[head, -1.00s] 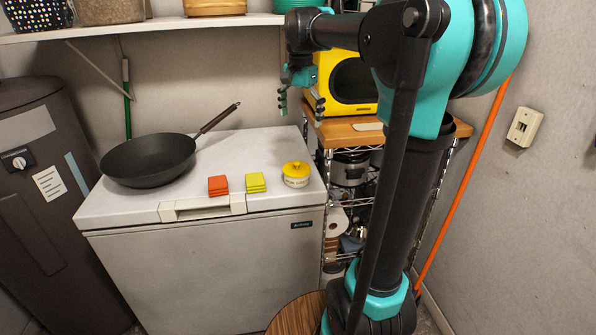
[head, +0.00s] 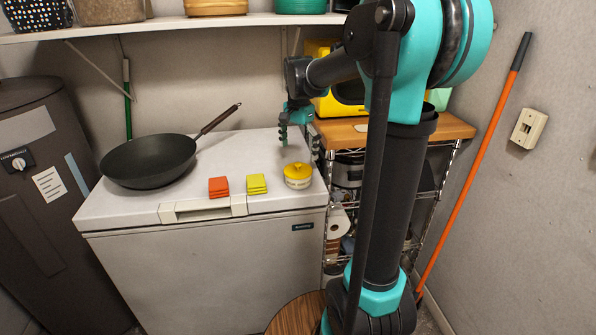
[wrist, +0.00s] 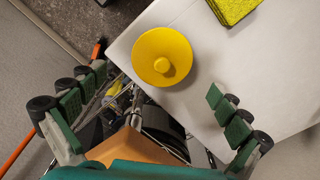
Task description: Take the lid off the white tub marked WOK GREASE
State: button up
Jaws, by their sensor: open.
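The white tub (head: 298,183) stands upright on the right front part of the white chest freezer's top. Its yellow lid (head: 297,169) with a round knob sits on it. In the wrist view the lid (wrist: 162,57) is seen from above and hides the tub's body. The marking on the tub is too small to read. My gripper (head: 299,139) is open and empty, above and behind the tub, near the freezer's right rear edge. In the wrist view my gripper's fingers (wrist: 153,103) are spread wide, with the lid beyond them, apart from both.
A dark wok (head: 150,160) lies on the freezer (head: 240,150) at left. Orange sponges (head: 218,187) and yellow sponges (head: 256,184) lie left of the tub. A wire rack with a wooden top (head: 450,126) and a yellow microwave (head: 325,105) stands at right. A shelf (head: 170,25) runs above.

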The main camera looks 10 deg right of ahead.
aim_at(298, 164)
notch_tip(298, 164, down, 5)
jog(key=shift+w+a+r, duration=0.1)
jog(key=shift+w, duration=0.05)
jog(key=shift+c, duration=0.5)
jog(key=c, duration=1.6)
